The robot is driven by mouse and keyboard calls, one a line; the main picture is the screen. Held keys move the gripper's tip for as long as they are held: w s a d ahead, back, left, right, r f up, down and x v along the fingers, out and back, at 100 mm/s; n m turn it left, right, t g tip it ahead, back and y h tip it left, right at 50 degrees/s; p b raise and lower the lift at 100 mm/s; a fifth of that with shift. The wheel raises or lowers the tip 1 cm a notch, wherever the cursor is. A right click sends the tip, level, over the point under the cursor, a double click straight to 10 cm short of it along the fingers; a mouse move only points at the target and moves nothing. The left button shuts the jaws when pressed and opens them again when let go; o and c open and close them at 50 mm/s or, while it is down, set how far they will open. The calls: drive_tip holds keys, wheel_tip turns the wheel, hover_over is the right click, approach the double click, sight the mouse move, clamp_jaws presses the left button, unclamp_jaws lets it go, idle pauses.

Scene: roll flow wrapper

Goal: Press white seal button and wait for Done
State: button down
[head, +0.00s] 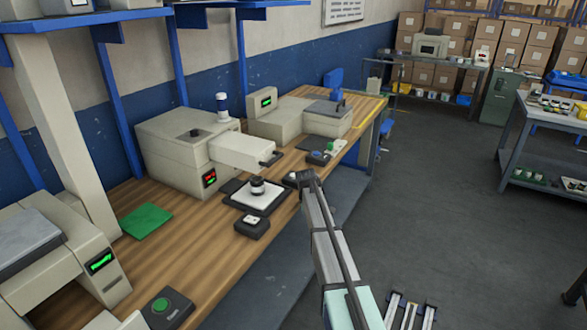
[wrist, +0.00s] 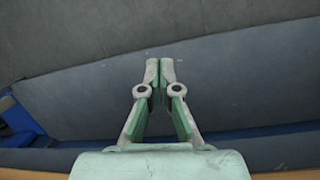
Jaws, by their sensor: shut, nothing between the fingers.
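A small black box with a white button (head: 251,219) sits near the front edge of the wooden bench in the head view. Just behind it is a dark-framed white plate (head: 268,203) bearing a black-and-white roll (head: 257,186). A beige machine (head: 165,160) with a projecting arm stands behind the plate. Its small display (head: 209,178) is lit with red and green text too small to read. My gripper (wrist: 166,68) is shut and empty in the wrist view, with grey floor and a blue strip behind it. The white button does not show there. My fingers cannot be made out in the head view.
My arm rises past the bench's front edge, right of the button box. Another beige machine (head: 275,120) with a green display stands further back. A green button box (head: 167,308) and a green mat (head: 145,220) lie left. Open floor (head: 440,190) lies right.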

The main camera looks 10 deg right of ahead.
drive_tip(key=w+r+n+p, duration=0.1)
drive_tip(key=w+r, duration=0.4)
drive_tip(key=r, duration=0.2)
drive_tip(key=w+r+p, duration=0.2)
drive_tip(key=w+r, duration=0.3)
drive_tip(key=r, duration=0.3)
wheel_tip(320, 180, up, 15)
drive_tip(key=n+t+y+p, duration=0.1)
drive_tip(key=n+y+p, duration=0.1)
hover_over(294, 174)
drive_tip(key=shift+f, duration=0.15)
drive_tip(key=shift+s+f, duration=0.1)
wheel_tip(294, 174, down, 14)
drive_tip(key=p, duration=0.5)
drive_tip(key=shift+r, duration=0.2)
drive_tip(key=shift+f, duration=0.15)
